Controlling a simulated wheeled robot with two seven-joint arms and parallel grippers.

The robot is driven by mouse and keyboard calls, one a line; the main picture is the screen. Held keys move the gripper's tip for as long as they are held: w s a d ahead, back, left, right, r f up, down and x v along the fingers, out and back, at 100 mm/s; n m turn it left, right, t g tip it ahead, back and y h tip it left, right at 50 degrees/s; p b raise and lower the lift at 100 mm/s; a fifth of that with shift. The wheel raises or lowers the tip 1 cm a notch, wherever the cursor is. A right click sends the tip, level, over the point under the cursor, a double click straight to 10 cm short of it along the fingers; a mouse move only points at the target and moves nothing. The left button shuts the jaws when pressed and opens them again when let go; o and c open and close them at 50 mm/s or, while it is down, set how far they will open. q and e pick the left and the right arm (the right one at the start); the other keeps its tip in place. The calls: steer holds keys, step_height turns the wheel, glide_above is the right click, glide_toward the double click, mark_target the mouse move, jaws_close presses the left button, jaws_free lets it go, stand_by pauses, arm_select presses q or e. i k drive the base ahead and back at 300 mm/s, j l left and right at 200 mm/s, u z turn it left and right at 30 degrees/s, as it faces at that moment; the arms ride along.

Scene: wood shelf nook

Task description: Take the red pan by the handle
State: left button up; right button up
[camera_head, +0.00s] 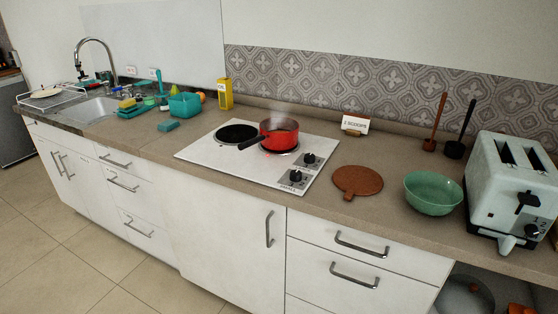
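The red pan (279,133) stands upright on the right burner of the white two-burner hob (222,161). Neither of my grippers shows in the head view.
The left burner (237,134) is empty. To the right of the hob are a round brown board (358,181), a green bowl (433,193) and a toaster (511,186). A small sign (355,124) stands behind. A sponge (168,126) lies left of the hob.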

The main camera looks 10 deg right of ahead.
mark_target(286, 138)
steer(key=i+j+z, duration=0.15)
steer(key=z, duration=1.05)
steer(key=j+z, duration=0.35)
steer(key=j, duration=0.25)
steer(key=j+z, duration=0.35)
steer(key=j, duration=0.25)
steer(key=k+j+z, duration=0.1)
steer(key=j+z, duration=0.25)
steer(key=j, duration=0.25)
steer(key=k+j, duration=0.1)
steer(key=j, duration=0.75)
steer(key=k+j, duration=0.15)
steer(key=j, duration=0.3)
steer(key=k+j+z, duration=0.1)
steer(key=j, duration=0.3)
steer(key=k+j, duration=0.1)
steer(key=j, duration=0.35)
steer(key=k+j, duration=0.1)
steer(key=j, duration=0.3)
